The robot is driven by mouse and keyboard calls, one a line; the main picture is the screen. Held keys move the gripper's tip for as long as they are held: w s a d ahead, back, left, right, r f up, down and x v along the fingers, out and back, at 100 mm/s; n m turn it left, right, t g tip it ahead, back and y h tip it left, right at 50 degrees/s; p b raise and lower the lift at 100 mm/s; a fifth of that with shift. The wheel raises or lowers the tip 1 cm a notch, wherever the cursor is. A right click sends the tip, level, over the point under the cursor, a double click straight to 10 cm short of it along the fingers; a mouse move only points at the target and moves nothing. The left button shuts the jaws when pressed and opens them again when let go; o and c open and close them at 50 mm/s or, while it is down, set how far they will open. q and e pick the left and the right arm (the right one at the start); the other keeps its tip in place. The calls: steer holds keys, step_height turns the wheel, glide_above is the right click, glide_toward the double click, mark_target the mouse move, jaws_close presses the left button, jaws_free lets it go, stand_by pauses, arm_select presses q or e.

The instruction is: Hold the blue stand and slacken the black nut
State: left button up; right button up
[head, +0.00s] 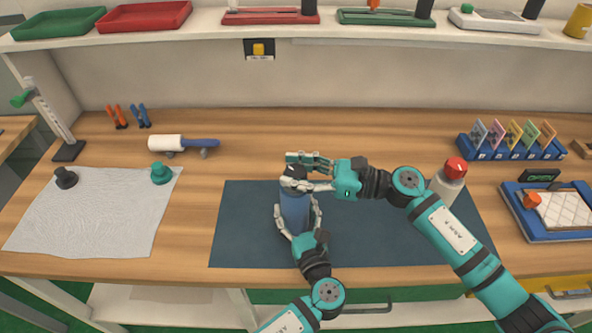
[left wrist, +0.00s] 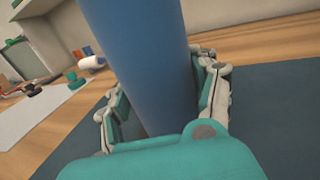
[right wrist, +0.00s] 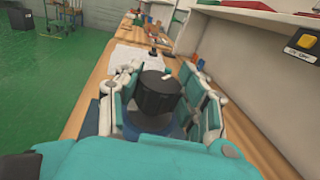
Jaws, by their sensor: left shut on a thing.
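The blue stand (head: 294,210) is an upright blue cylinder on the dark mat. The black nut (head: 294,172) sits on its top and shows from above in the right wrist view (right wrist: 157,93). My left gripper (head: 298,220) is shut on the blue stand, a finger on each side; the stand fills the middle of the left wrist view (left wrist: 145,60). My right gripper (head: 312,172) comes from the right at nut height. Its fingers are open on both sides of the nut, close to it; whether any finger touches it is hard to tell.
The dark mat (head: 400,225) is mostly clear. A white bottle with a red cap (head: 447,182) stands behind my right forearm. A white cloth (head: 95,215) with a black and a green knob lies left. A roller (head: 183,144) lies behind, and a shelf (head: 200,38) with trays runs above.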

steer(key=c, duration=0.6)
steer(key=shift+w, duration=0.1)
steer(key=shift+n+g, duration=0.4)
steer(key=shift+g, duration=0.2)
steer(key=n+g, duration=0.2)
steer(key=g, duration=0.1)
steer(key=n+g, duration=0.2)
steer(key=g, duration=0.2)
steer(key=shift+w+n, duration=0.2)
steer(key=shift+n, duration=0.1)
steer(key=n+g+h, duration=0.2)
steer(key=n+g, duration=0.1)
steer(key=g, duration=0.1)
steer(key=shift+n+g+h, duration=0.3)
steer(key=shift+g, duration=0.3)
steer(key=shift+s+g, duration=0.15)
steer(key=shift+g, duration=0.15)
steer(key=o, duration=1.2)
steer(key=shift+h, duration=0.3)
steer(key=shift+o, duration=0.2)
steer(key=shift+n, duration=0.3)
